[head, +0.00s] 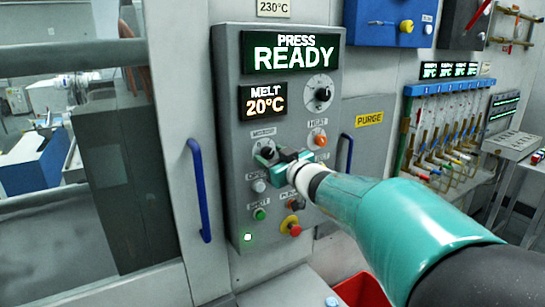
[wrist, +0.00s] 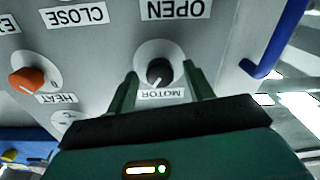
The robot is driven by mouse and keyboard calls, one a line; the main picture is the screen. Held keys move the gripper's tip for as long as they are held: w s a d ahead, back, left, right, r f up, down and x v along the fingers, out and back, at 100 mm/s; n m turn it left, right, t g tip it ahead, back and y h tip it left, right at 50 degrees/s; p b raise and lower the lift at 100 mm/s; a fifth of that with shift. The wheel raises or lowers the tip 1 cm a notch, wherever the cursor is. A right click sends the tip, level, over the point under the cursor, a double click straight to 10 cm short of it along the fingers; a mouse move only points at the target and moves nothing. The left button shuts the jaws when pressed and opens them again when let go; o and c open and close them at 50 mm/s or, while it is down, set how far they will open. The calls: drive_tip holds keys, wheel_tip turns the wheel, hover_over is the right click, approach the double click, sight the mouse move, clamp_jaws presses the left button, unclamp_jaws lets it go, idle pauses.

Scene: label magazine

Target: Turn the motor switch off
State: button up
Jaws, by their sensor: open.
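The motor switch is a black rotary knob on a pale round plate. It shows in the wrist view (wrist: 160,72), with its MOTOR label upside down just below it. My gripper (wrist: 160,68) is open, one green finger on each side of the knob, with a visible gap on both sides. In the head view my gripper (head: 267,154) is at the MOTOR position on the grey control panel (head: 238,85) and partly hides the knob. I cannot tell how deep the fingers reach or exactly which way the knob points.
An orange HEAT knob (head: 317,140) sits right of my gripper; several push buttons and a red stop button (head: 294,229) are below. A blue handle (head: 199,190) stands out left of the panel. The displays above read PRESS READY and MELT 20°C.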

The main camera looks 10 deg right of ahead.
drive_tip(key=shift+c, duration=0.4)
drive_tip(key=c, duration=0.9)
drive_tip(key=shift+n, duration=0.4)
drive_tip(key=n, duration=0.2)
drive_tip(key=shift+n, duration=0.4)
drive_tip(key=n, duration=0.3)
drive_tip(key=shift+n, duration=0.3)
drive_tip(key=n, duration=0.6)
drive_tip(key=shift+n+h, duration=0.3)
drive_tip(key=shift+h, duration=0.1)
